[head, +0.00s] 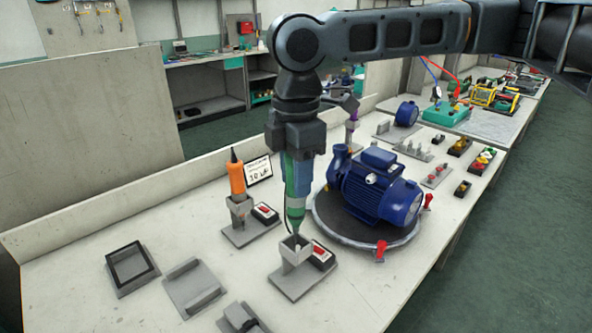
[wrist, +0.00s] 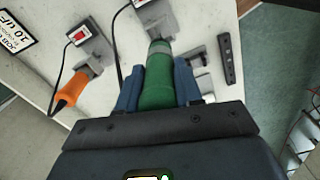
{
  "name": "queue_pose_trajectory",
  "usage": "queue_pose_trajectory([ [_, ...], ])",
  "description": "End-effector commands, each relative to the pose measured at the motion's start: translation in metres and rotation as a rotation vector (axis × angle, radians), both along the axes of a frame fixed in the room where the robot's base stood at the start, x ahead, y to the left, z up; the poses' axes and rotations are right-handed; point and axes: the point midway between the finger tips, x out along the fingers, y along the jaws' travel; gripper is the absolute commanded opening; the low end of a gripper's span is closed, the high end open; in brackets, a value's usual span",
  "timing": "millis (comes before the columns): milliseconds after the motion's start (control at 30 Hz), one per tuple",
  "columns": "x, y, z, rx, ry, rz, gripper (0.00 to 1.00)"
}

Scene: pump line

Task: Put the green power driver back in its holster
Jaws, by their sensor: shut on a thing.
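My gripper (head: 298,168) is shut on the green power driver (head: 297,203) and holds it upright, tip down. In the head view the driver's tip is at or just above the mouth of the grey holster (head: 296,250); I cannot tell whether it has entered. In the wrist view the green driver (wrist: 157,78) sits between my blue fingers (wrist: 158,85), with the grey holster (wrist: 155,20) beyond its far end. A box with a red switch (head: 320,255) is on the holster's base.
An orange driver (head: 237,178) stands in a similar holster (head: 240,210) to the left, near a small sign (head: 258,170). A blue pump (head: 375,185) on a round turntable (head: 330,222) is close on the right. Empty grey fixtures (head: 194,286) lie at the front left.

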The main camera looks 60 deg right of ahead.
Motion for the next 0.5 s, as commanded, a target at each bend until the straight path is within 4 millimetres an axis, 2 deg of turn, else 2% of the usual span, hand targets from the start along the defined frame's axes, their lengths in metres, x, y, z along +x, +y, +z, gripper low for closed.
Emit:
queue_pose_trajectory([
  [500, 0.000, 0.000, -0.024, 0.001, -0.001, 0.000, 0.01],
])
